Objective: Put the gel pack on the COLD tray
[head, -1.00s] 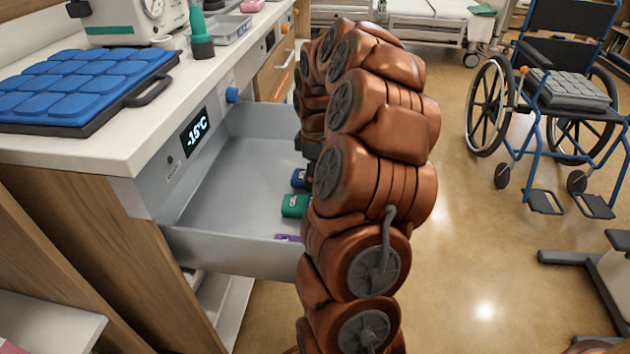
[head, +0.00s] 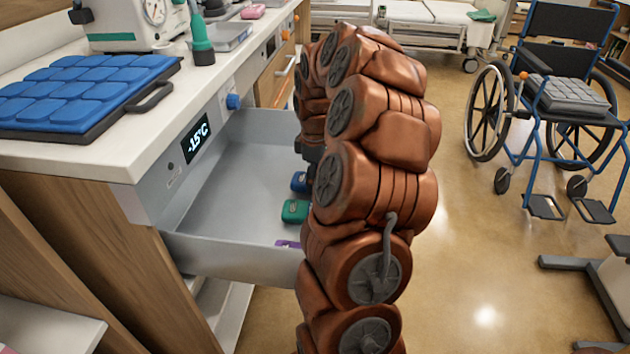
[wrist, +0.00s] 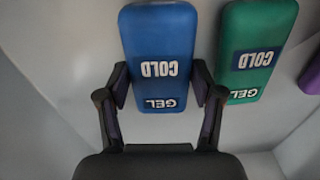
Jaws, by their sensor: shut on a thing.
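In the wrist view, my gripper (wrist: 161,88) is shut on a blue gel pack (wrist: 160,40) labelled COLD and GEL, with one finger at each long side. The blue pack also shows in the head view (head: 299,182), inside the open drawer and partly hidden by my arm. A green pack (wrist: 258,45) with a COLD label lies just right of it, apart from the gripper; it also shows in the head view (head: 295,211). No tray with a readable COLD label shows.
The open grey drawer (head: 215,255) has walls around the packs and a -15°C display. A purple thing (head: 288,244) lies in it. On the counter are a blue padded board (head: 75,95) and a small grey tray (head: 228,38). A wheelchair (head: 560,110) stands at right.

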